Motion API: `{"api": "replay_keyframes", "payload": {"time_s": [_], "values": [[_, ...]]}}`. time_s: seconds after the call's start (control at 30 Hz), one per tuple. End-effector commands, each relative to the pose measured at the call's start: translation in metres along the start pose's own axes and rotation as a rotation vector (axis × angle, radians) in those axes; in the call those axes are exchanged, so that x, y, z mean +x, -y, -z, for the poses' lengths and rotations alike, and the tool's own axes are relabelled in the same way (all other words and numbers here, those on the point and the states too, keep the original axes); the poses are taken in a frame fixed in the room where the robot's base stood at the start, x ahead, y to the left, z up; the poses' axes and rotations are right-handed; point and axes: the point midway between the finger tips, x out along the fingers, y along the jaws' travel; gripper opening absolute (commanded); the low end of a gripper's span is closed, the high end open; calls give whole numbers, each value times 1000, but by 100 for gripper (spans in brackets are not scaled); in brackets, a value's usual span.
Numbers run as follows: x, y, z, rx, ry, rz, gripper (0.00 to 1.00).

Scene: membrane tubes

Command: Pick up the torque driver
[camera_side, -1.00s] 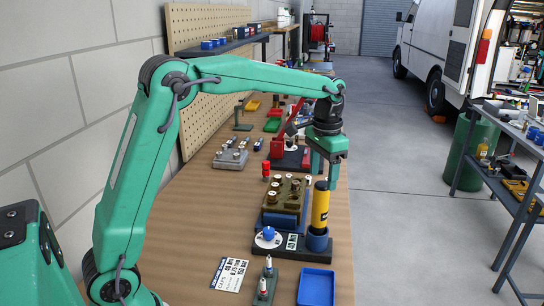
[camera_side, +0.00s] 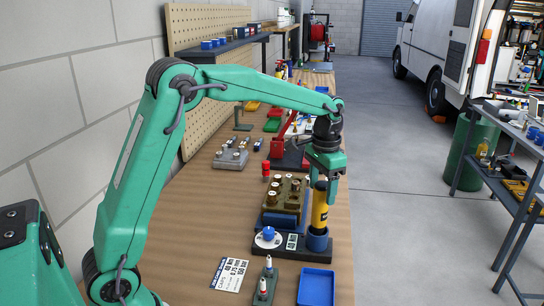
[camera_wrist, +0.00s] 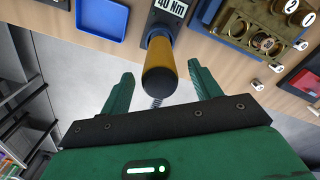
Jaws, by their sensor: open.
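The torque driver (camera_side: 320,208) is yellow with dark ends and stands upright in a blue cup (camera_side: 317,239) on a dark base (camera_side: 285,246). My gripper (camera_side: 325,174) is open, pointing down, with its jaws at the top of the driver in the side view. In the wrist view the driver (camera_wrist: 160,75) lies between the two green fingers of my gripper (camera_wrist: 163,88), with visible gaps on both sides. Its upper end faces the camera, and its lower part is hidden in the cup.
A brass block with round fittings (camera_side: 285,193) stands left of the driver. A "40 Nm" label (camera_wrist: 171,8) is beside the cup. A blue tray (camera_side: 316,287) and a small stand with white-tipped parts (camera_side: 266,284) are in front. A red-handled press (camera_side: 286,140) is behind.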

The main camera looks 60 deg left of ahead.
Motion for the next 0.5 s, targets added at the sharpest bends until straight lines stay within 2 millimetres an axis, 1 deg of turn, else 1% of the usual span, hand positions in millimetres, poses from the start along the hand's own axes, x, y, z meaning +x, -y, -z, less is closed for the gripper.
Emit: {"api": "replay_keyframes", "payload": {"time_s": [0.03, 0.23, 0.37, 0.5], "values": [[7, 0, -1, 0, 4, -1, 63], [30, 0, -1, 0, 4, -1, 63], [37, 0, 0, 0, 1, 0, 63], [38, 0, 0, 0, 1, 0, 63]]}}
